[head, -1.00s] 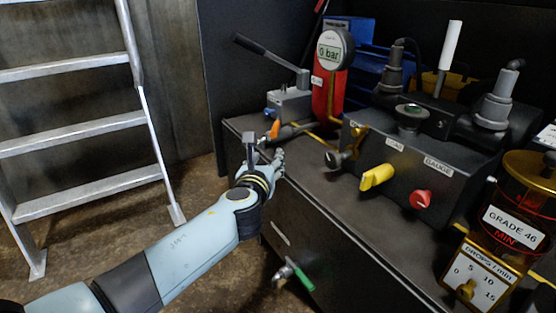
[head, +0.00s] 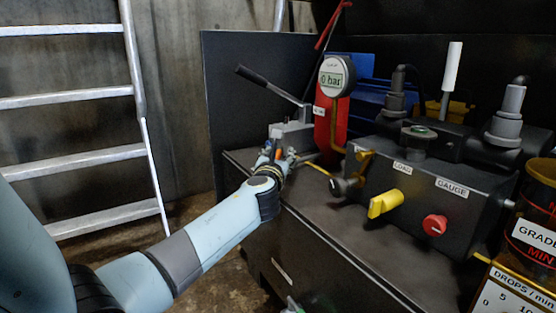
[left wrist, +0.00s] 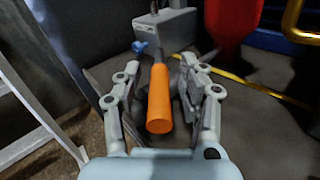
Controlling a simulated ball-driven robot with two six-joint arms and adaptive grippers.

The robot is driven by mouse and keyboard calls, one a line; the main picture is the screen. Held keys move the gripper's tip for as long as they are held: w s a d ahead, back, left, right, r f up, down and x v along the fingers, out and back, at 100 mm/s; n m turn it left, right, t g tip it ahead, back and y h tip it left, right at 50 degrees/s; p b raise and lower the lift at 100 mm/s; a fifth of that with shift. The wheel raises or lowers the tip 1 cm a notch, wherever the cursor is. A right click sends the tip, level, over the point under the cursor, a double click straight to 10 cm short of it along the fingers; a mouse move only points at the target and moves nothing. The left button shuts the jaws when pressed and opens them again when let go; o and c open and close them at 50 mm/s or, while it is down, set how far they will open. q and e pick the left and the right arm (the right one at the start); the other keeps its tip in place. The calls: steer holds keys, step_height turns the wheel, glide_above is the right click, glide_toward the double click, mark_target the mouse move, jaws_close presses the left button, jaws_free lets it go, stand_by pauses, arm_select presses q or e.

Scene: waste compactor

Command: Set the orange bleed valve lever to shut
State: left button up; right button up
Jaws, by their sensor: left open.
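The orange bleed valve lever (left wrist: 159,98) points toward the camera in the left wrist view, between the two open fingers of my left gripper (left wrist: 160,85). Gaps show on both sides of it, with no clear contact. In the head view only a sliver of the lever (head: 279,154) shows beside my left gripper (head: 274,156), which hides most of it. The lever extends from the grey hand pump block (head: 291,136); a small blue knob (left wrist: 140,47) sits on the block's side. My right gripper is not in view.
A red cylinder (head: 322,123) and a gauge (head: 336,76) reading 0 bar stand just right of the pump. A yellow tube (left wrist: 247,83) runs along the bench. A black block with a yellow handle (head: 386,204) and red knob (head: 435,225) stands further right. A ladder (head: 75,99) is at left.

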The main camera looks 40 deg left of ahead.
arm_select(q)
steer(key=shift+w, duration=0.1)
jaws_close()
stand_by(0.5)
